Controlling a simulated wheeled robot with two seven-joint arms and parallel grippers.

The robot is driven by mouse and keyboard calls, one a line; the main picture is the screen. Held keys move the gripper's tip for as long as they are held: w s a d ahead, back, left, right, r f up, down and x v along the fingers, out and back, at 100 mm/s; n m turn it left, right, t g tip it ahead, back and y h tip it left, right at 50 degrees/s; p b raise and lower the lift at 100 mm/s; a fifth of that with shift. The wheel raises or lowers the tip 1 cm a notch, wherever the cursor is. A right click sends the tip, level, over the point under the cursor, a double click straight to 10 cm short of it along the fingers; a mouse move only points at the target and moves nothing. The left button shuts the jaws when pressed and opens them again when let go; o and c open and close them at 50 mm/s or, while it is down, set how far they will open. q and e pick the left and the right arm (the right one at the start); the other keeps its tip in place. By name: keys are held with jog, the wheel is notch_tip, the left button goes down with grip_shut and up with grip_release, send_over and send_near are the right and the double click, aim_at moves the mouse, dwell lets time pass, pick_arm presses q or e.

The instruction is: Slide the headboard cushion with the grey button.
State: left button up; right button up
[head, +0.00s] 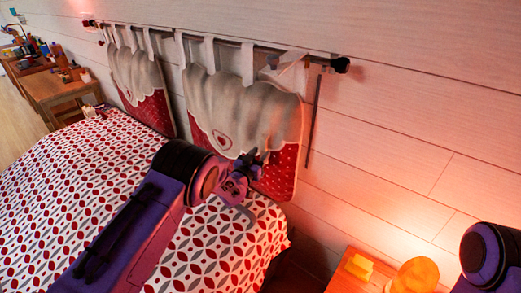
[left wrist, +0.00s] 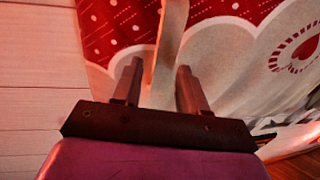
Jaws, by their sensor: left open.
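Two headboard cushions, white above and red with a scalloped border below, hang by white tabs from a dark rod on the wall. The near one (head: 240,105) has a round heart patch and is nearest the rod's right end; the far one (head: 140,80) hangs to its left. I cannot make out a grey button on either. My left gripper (head: 250,168) is at the near cushion's lower part. In the left wrist view my left gripper (left wrist: 158,75) is open, with a pale narrow strip (left wrist: 168,45) between its fingers, in front of the red cushion cloth (left wrist: 225,10). Contact is unclear.
The bed (head: 85,170) with a red and grey leaf-patterned cover lies below the cushions. A bedside table (head: 350,277) with a glowing lamp (head: 414,275) and a yellow block (head: 359,266) is at the bottom right. Wooden tables (head: 58,88) stand at the far left.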

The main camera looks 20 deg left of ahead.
aim_at(254, 138)
pick_arm(q)
jog(key=shift+w+a, duration=0.1)
jog(key=shift+w, duration=0.75)
grip_shut()
jog(key=a+b, duration=0.1)
jog(key=a, duration=0.1)
jog(key=w+a+b, duration=0.1)
jog(key=a+b, duration=0.1)
jog(key=w+a+b, duration=0.1)
jog(key=a, duration=0.1)
jog(key=shift+w+f+b, duration=0.1)
jog(key=shift+f+b, duration=0.1)
jog(key=shift+b, duration=0.15)
jog(key=shift+a+r, duration=0.1)
jog(key=shift+a, duration=0.1)
grip_release()
jog(key=shift+d+r, duration=0.1)
